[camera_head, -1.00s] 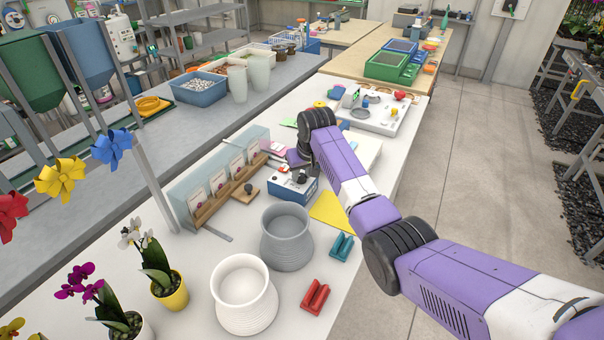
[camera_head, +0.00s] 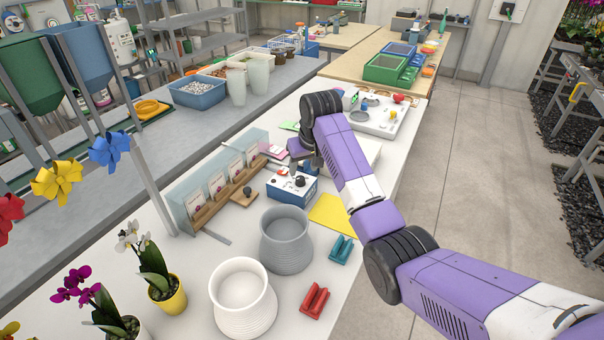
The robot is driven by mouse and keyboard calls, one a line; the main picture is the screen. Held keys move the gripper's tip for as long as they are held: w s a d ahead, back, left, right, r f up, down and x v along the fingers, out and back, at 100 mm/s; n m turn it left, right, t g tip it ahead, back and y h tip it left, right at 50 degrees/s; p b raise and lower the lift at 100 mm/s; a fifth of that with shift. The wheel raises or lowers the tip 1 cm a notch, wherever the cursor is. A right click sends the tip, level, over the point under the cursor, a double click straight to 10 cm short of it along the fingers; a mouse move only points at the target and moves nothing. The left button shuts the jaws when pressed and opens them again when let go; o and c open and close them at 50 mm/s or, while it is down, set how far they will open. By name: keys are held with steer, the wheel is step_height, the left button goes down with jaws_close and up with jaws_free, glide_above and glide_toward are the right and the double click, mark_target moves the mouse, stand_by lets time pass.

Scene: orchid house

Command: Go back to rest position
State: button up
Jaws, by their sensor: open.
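My arm reaches in from the lower right over the white table (camera_head: 150,250). My gripper (camera_head: 310,160) hangs at the arm's far end, above and behind the blue-and-white box with knobs (camera_head: 293,187). It is open, and I see nothing held in it. The wrist partly hides the fingers.
A grey pot (camera_head: 286,240) and a white pot (camera_head: 243,298) stand in front, beside teal (camera_head: 341,249) and red (camera_head: 315,300) holders. Potted orchids stand at lower left. A clear-fronted rack (camera_head: 215,185) lies left of the box. The right floor aisle is clear.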

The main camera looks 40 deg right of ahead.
steer(key=shift+v, duration=0.8)
